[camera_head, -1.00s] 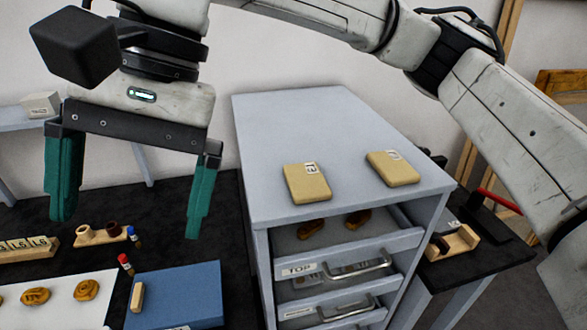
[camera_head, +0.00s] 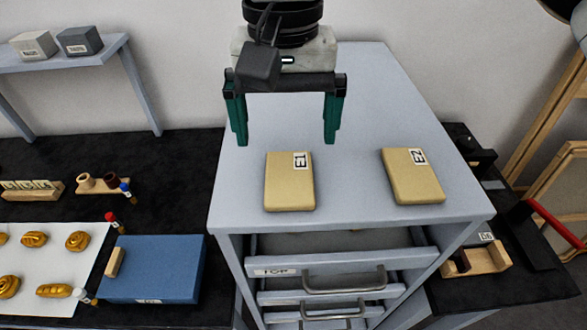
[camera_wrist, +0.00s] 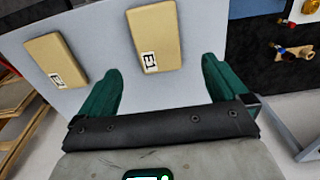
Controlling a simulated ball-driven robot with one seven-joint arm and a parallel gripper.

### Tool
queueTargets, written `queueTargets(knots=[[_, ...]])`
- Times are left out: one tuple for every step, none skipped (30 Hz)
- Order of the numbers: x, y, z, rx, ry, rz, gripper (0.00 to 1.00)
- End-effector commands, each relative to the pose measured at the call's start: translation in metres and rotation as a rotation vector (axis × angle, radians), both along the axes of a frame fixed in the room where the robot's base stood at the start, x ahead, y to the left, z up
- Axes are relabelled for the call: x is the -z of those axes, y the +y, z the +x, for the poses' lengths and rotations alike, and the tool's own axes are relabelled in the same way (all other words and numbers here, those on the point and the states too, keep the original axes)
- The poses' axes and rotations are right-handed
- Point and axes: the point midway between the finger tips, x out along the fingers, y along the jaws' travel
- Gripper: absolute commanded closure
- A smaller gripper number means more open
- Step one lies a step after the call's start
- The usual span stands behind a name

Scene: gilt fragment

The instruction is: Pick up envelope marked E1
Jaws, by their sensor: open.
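The envelope marked E1 (camera_head: 289,184) is a flat tan packet with a white label, lying on top of the grey drawer cabinet (camera_head: 345,95). The envelope marked E2 (camera_head: 412,177) lies to its right on the same top. My gripper (camera_head: 285,140) is open and empty, above the cabinet top and behind E1 in the head view. In the wrist view, E1 (camera_wrist: 155,35) lies beyond and between my two green fingers (camera_wrist: 160,82), with its label toward me. E2 (camera_wrist: 56,60) is to its left there.
The cabinet's top drawer (camera_head: 340,262) is partly open. At left, a blue box (camera_head: 155,268) and a white sheet (camera_head: 50,243) with several gilt pieces lie on the dark bench. A wooden holder (camera_head: 478,260) sits at right. The cabinet top around the envelopes is clear.

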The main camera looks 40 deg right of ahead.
Motion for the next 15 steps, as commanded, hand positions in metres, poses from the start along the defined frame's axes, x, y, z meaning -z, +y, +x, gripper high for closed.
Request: queueTargets(knots=[[0.005,0.0,0.0,-0.001,0.001,0.001,0.0],[0.007,0.0,0.0,-0.001,0.0,0.0,0.0],[0.01,0.0,0.0,-0.001,0.001,0.001,0.0],[0.011,0.0,0.0,-0.001,0.001,0.001,0.0],[0.012,0.0,0.0,-0.001,0.001,0.001,0.0],[0.015,-0.001,0.0,0.0,0.0,0.001,0.0],[0.017,-0.001,0.0,0.0,0.0,0.001,0.0],[0.019,-0.002,0.0,0.0,0.001,0.002,0.0],[0.024,-0.003,0.0,0.0,0.002,0.002,0.0],[0.028,-0.004,0.0,-0.001,0.002,0.002,0.0],[0.032,-0.004,0.001,-0.001,0.002,0.003,0.0],[0.038,-0.006,0.001,-0.001,0.003,0.003,0.0],[0.043,-0.006,0.001,-0.001,0.002,0.003,0.0],[0.048,-0.006,0.001,-0.001,0.002,0.003,0.0],[0.053,-0.006,0.002,-0.001,0.002,0.003,0.0]])
